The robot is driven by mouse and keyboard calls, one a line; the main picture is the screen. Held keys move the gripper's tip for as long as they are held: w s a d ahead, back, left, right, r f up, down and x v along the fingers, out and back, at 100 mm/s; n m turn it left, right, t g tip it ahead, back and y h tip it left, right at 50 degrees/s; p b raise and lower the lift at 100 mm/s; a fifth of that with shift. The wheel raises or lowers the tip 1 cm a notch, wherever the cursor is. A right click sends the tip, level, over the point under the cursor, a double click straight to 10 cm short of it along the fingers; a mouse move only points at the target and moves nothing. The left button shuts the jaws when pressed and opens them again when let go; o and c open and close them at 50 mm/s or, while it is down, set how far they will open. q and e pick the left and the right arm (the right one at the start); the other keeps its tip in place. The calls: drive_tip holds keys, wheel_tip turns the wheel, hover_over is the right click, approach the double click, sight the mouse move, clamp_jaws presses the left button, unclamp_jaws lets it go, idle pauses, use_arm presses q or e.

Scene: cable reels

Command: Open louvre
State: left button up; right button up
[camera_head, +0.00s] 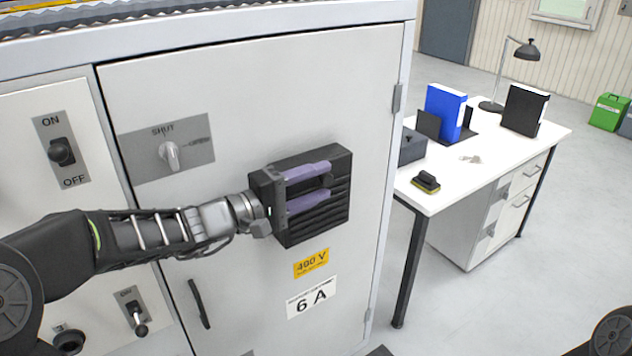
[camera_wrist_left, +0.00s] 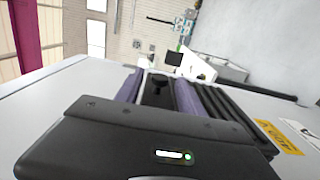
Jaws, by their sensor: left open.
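The louvre (camera_head: 338,190) is a black slatted vent on the grey cabinet door. Its dark slats (camera_wrist_left: 228,110) also show in the left wrist view. My left gripper (camera_head: 325,182) is in front of the louvre, its two purple fingers apart, one above the other. In the left wrist view the fingers of my left gripper (camera_wrist_left: 160,88) stand on either side of a small dark part (camera_wrist_left: 157,86), perhaps a louvre knob. I cannot tell whether they touch it. My right gripper is not in view; only a bit of my right arm shows at the lower right.
The cabinet door (camera_head: 240,100) carries a grey rotary switch marked SHUT (camera_head: 169,155), a yellow 400 V label (camera_head: 311,263) and a dark handle (camera_head: 199,304). A white desk (camera_head: 450,197) with binders and a lamp stands to the right. Open floor lies beyond it.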

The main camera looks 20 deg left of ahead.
use_arm(q)
drive_tip(key=shift+c, duration=0.4)
clamp_jaws()
idle(0.9)
